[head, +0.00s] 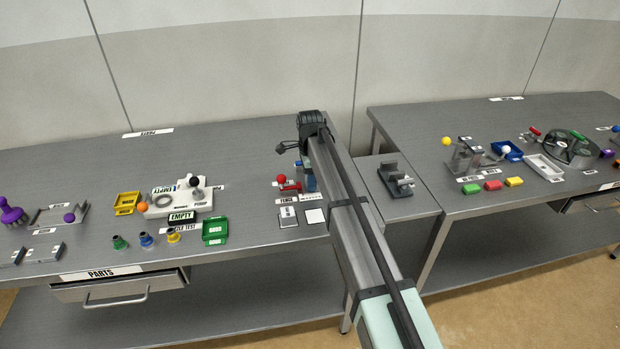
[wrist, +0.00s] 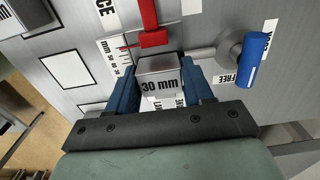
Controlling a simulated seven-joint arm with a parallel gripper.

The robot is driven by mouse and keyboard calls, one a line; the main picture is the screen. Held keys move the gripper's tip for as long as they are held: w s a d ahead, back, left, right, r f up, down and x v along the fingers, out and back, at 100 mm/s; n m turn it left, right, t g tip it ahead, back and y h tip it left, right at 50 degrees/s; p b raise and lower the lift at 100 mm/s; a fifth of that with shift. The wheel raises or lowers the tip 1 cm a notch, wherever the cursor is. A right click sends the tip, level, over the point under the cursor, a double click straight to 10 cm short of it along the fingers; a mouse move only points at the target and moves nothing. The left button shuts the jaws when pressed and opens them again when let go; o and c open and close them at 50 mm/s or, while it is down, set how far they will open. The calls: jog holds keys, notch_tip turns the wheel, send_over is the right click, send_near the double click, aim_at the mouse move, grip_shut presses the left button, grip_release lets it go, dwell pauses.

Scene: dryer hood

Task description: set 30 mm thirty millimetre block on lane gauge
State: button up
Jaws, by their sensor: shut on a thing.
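My gripper (wrist: 158,88) is shut on a grey metal block marked 30 mm (wrist: 158,68), with one blue finger on each side. In the head view my gripper (head: 309,178) is mostly hidden behind my arm, and I cannot make out the block there. Just beyond the block is a red part (wrist: 150,30) over a metal edge, with a white scale strip (wrist: 114,55) to its left. I cannot tell whether the block touches the red part or rests on the surface. A label under the block is partly covered.
A rod with a blue handle (wrist: 254,62) is to the right of my gripper, near a FREE label (wrist: 228,78). White outlined pads (wrist: 67,69) lie to the left. In the head view a green tray (head: 215,231) is farther left, and a grey fixture (head: 396,178) is to the right.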

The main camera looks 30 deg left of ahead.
jog(key=o, duration=1.1)
jog(key=shift+f, duration=0.1)
notch_tip(320, 180, up, 12)
jog(key=shift+r, duration=0.15)
